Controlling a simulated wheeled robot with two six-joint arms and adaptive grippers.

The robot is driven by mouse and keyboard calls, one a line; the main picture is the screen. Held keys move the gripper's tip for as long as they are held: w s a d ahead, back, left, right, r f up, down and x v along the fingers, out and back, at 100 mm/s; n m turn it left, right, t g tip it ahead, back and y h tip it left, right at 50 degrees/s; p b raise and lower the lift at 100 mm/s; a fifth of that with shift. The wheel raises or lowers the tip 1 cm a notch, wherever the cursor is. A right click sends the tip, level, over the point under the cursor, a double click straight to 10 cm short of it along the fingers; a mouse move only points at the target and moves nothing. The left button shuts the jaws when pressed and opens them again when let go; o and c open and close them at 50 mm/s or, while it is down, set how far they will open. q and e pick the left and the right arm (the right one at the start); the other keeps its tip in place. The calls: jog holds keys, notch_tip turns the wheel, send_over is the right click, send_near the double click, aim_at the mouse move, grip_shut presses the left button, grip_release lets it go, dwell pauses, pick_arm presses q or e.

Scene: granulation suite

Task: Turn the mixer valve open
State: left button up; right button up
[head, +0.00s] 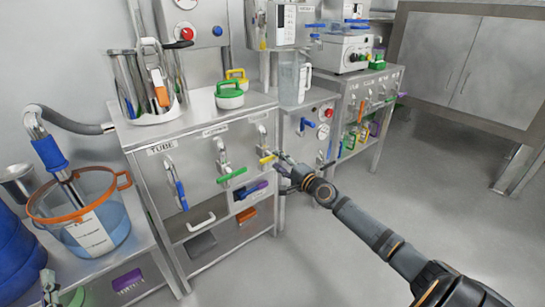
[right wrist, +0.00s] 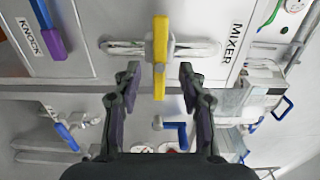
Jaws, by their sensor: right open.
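The mixer valve has a yellow lever handle (head: 267,158) on a short vertical metal pipe at the right end of the cabinet front. In the right wrist view the yellow handle (right wrist: 160,58) lies crosswise to its pipe (right wrist: 195,48), beside a MIXER label (right wrist: 234,43). My right gripper (head: 285,168) is just right of the handle in the head view. In the right wrist view my right gripper (right wrist: 158,78) is open, with the handle's near end between its fingertips and a gap on both sides. I cannot make out my left gripper.
A green-handled valve (head: 232,175) and a blue-handled one (head: 181,194) sit left on the same cabinet front. A drawer handle (head: 201,222) juts out below. Another valve bench (head: 375,85) stands behind to the right. The floor (head: 350,215) to the right is clear.

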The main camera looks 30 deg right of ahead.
aim_at(274, 158)
jog(key=shift+w+a, duration=0.15)
jog(key=shift+w, duration=1.1)
jog(key=shift+w+a+f, duration=0.1)
jog(key=shift+w, duration=0.55)
pick_arm(q)
jog(key=shift+w+f, duration=0.1)
jog(key=shift+f, duration=0.2)
pick_arm(e)
grip_shut()
